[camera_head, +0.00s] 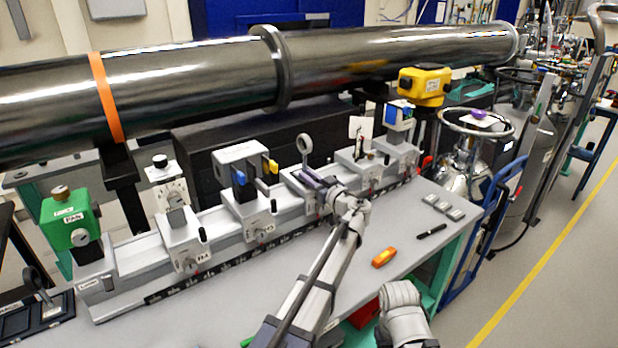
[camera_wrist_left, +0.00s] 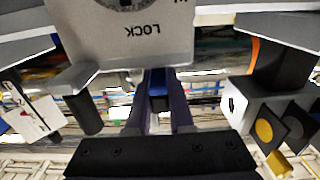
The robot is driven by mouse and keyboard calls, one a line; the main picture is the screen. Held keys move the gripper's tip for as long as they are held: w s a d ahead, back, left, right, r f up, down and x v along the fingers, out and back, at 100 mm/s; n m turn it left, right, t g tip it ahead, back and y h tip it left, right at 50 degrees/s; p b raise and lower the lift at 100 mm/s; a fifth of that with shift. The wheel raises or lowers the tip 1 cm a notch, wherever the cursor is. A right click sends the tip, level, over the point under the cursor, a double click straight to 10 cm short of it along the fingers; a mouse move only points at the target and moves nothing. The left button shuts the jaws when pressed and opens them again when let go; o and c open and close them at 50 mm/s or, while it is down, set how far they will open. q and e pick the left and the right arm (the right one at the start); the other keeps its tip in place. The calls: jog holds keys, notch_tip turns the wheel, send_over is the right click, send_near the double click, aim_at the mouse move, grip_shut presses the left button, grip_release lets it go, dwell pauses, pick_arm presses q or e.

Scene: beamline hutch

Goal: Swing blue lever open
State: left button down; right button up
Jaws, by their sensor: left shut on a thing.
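My left gripper (camera_head: 318,182) reaches over the bench to a carriage on the rail, just below an upright ring. In the left wrist view its two dark purple fingers (camera_wrist_left: 157,115) are shut on a narrow blue lever (camera_wrist_left: 158,88), one on each side. Above it hangs a grey block (camera_wrist_left: 125,38) with a dial and the word LOCK, upside down. In the head view the gripper hides the held lever.
A long dark steel tube (camera_head: 190,85) runs behind the rail (camera_head: 130,280). A green box (camera_head: 70,222) stands at the left end. An orange object (camera_head: 384,257), a black pen (camera_head: 431,231) and small grey blocks (camera_head: 442,206) lie on the bench. The bench front is otherwise mostly clear.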

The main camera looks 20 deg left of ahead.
pick_arm(q)
jog(key=shift+s+t, duration=0.1)
jog(key=shift+t, duration=0.2)
jog(key=shift+s+m+t+h, duration=0.1)
jog(key=shift+m+t+h, duration=0.6)
jog(key=shift+m+h, duration=0.1)
jog(key=m+t+h, duration=0.2)
jog(key=h, duration=0.1)
jog(key=shift+a+m, duration=0.1)
jog(key=shift+m, duration=0.2)
jog(key=m+t+h, duration=0.2)
jog(key=m+h, duration=0.1)
jog(key=h, duration=0.2)
jog(key=shift+w+m+t+h, duration=0.2)
jog(key=shift+m+t+h, duration=0.3)
jog(key=shift+m+h, duration=1.3)
jog(key=shift+h, duration=0.7)
jog(key=c, duration=0.8)
grip_release()
